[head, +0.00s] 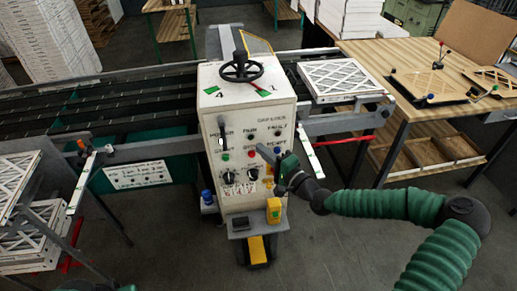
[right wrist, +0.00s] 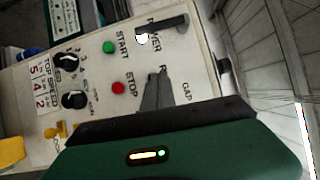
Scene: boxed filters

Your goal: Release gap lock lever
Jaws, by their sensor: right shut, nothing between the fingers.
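I cannot tell which part is the gap lock lever; GAP print (right wrist: 187,92) is partly visible beside my fingers. My right gripper (head: 264,151) is shut and empty in front of the panel; its fingers also show in the wrist view (right wrist: 155,92).
Green START (right wrist: 109,47) and red STOP (right wrist: 118,88) buttons and black knobs (right wrist: 71,99) lie close to the fingers. A yellow block (head: 274,210) stands low on the cabinet. A conveyor (head: 140,97) adjoins at left; a wooden table (head: 400,52) stands at right.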

